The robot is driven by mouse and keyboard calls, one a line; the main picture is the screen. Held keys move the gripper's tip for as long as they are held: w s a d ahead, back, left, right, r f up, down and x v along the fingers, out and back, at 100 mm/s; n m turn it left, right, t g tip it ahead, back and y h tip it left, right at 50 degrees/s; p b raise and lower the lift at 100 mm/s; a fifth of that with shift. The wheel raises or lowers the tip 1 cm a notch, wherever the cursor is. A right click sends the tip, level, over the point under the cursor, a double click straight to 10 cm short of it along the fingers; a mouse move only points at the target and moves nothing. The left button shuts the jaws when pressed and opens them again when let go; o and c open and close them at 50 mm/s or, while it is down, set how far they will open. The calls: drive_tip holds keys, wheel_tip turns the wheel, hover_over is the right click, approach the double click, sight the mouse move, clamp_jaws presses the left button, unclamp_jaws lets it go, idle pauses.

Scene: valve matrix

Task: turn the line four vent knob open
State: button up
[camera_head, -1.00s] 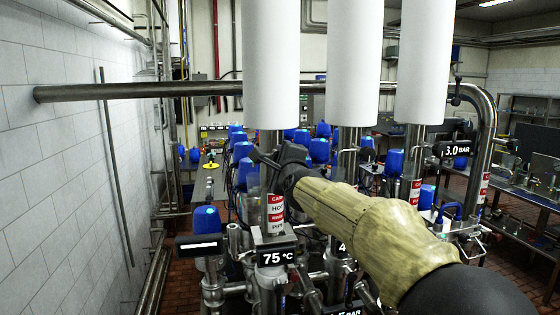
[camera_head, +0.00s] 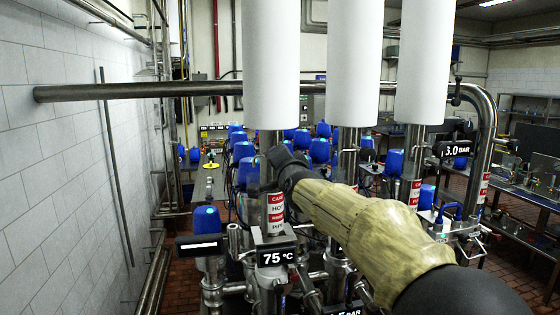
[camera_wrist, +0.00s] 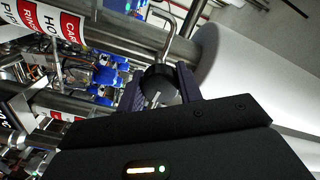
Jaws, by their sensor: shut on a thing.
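A round black knob (camera_wrist: 158,80) with a pale mark sits on a steel pipe in the wrist view. My gripper (camera_wrist: 160,86) has a dark finger on each side of it and is shut on it. A bent steel tube (camera_wrist: 188,22) rises just beyond the knob. In the head view, my arm reaches from the lower right to the left steel pipe, and my gripper (camera_head: 272,160) is partly hidden behind my wrist. The knob is not clearly seen there. No line number can be read on the knob.
Three thick white pipe sleeves (camera_head: 285,65) hang in front. A 75 °C display (camera_head: 275,256) and a red and white hot-pipe label (camera_head: 275,212) are below my gripper. Blue-capped valves (camera_head: 208,222) crowd the area. A tiled wall (camera_head: 60,170) stands at left.

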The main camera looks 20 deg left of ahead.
drive_tip(key=shift+f+n, duration=0.15)
drive_tip(key=shift+n, duration=0.35)
drive_tip(key=o, duration=1)
drive_tip(key=shift+s, duration=0.1)
drive_tip(key=b+v, duration=0.4)
drive_tip(key=v, duration=1.3)
drive_tip(key=shift+s, duration=0.15)
